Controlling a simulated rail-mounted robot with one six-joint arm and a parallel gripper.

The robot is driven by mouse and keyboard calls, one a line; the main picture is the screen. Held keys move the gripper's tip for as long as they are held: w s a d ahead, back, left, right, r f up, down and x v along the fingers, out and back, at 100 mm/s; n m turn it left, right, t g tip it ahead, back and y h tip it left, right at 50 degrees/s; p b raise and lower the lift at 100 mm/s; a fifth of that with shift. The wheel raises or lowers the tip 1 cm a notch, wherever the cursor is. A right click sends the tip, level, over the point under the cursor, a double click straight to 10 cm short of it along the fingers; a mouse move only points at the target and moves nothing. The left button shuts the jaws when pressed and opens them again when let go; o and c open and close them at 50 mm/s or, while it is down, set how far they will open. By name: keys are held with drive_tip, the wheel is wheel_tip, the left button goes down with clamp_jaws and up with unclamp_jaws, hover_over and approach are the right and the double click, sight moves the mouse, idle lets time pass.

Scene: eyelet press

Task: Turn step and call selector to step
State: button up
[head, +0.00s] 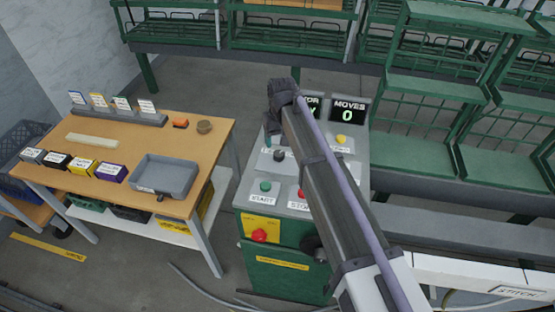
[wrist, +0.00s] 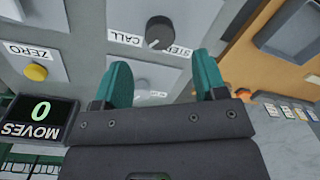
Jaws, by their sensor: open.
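The step and call selector is a round black knob (wrist: 160,31) on a light grey panel, at the top middle of the wrist view. A CALL label lies on its left and a STEP label on its right. A small pale mark shows at the knob's lower edge; I cannot tell which setting it gives. My gripper (wrist: 161,72) has two teal fingers, spread open and empty, short of the knob and apart from it in the picture. In the head view the black knob (head: 279,156) shows on the console beside my arm, with a teal finger (head: 267,141) just above it.
A yellow ZERO button (wrist: 36,72) and the MOVES display (wrist: 40,115) reading 0 are on the console. A green START button (head: 265,187), red stop button (head: 302,193) and red emergency knob (head: 259,236) sit nearer. A wooden table (head: 120,140) stands left.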

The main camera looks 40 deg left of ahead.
sight(279, 153)
wheel_tip(279, 153, down, 6)
drive_tip(key=b, duration=0.4)
drive_tip(key=shift+s+f, duration=0.1)
drive_tip(key=shift+f, duration=0.1)
drive_tip(key=shift+r, duration=0.15)
drive_tip(key=shift+c, duration=0.3)
drive_tip(key=c, duration=0.9)
drive_tip(key=shift+o, duration=0.2)
